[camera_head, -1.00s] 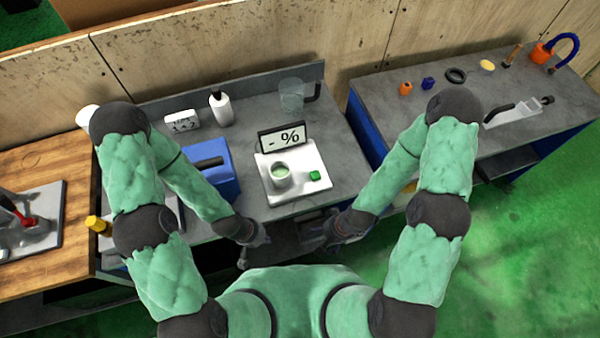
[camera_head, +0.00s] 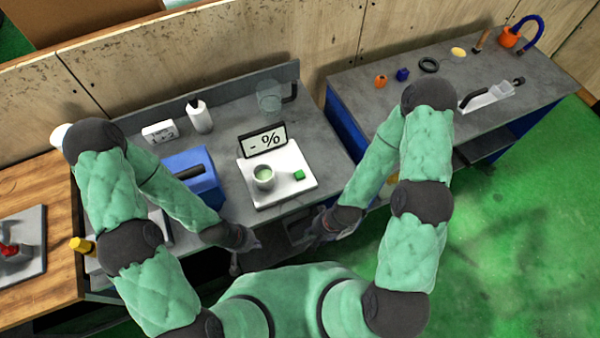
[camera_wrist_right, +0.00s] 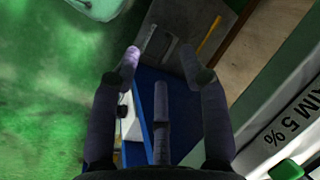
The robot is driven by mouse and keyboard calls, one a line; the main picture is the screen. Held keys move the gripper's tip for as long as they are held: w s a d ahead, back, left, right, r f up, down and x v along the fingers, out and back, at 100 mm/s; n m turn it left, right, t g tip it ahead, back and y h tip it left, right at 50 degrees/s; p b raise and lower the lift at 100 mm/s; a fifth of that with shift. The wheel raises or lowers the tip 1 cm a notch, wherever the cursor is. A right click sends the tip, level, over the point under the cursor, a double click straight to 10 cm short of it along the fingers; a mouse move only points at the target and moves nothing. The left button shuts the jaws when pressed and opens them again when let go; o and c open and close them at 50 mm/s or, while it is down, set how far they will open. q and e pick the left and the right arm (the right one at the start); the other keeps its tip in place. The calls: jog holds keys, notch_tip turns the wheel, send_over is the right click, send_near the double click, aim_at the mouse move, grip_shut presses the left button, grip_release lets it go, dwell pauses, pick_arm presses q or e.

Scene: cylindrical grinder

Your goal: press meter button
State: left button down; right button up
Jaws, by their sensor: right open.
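The meter (camera_head: 284,188) is a white square plate on the grey bench, with a display (camera_head: 263,140) reading "- %" at its back. A green button (camera_head: 299,175) sits at its front right. A white cup (camera_head: 263,178) with pale green contents stands on the plate. The button also shows at the lower right of the right wrist view (camera_wrist_right: 286,170). My right gripper (camera_head: 314,234) is in front of the bench, below and right of the button, apart from it. Its fingers are spread and empty in the right wrist view (camera_wrist_right: 160,70). My left gripper (camera_head: 250,245) is at the bench's front; its fingers are unclear.
A blue box (camera_head: 192,172) stands left of the meter. A white bottle (camera_head: 199,117) and a glass beaker (camera_head: 269,97) stand behind. A second bench (camera_head: 440,95) with small parts is at the right. Green floor (camera_head: 500,230) is open at the lower right.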

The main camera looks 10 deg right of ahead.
grip_shut()
dwell(1.0)
